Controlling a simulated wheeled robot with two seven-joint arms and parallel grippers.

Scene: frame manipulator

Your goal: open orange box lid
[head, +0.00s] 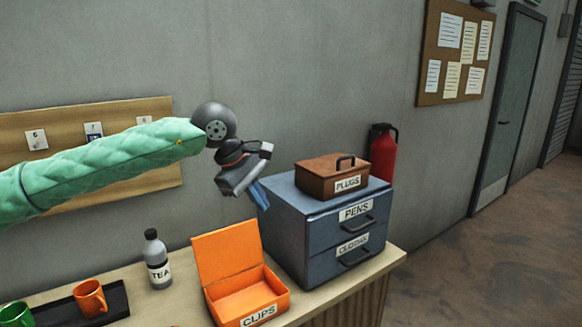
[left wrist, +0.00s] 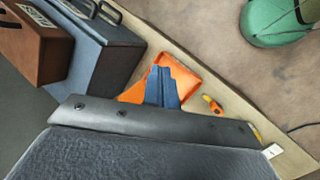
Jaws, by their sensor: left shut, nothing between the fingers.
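My left gripper (head: 260,194) is above and behind the box, apart from the lid, beside the drawer unit's left top edge. Its blue fingers are shut with nothing between them. In the left wrist view the fingers (left wrist: 163,88) cover part of the orange box (left wrist: 185,70). My right gripper is not in view.
A blue drawer unit (head: 290,230) labelled PENS carries a brown PLUGS box (head: 318,180). A TEA bottle (head: 157,262) and a tray with an orange mug (head: 90,299) and a green mug (head: 15,315) stand left.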

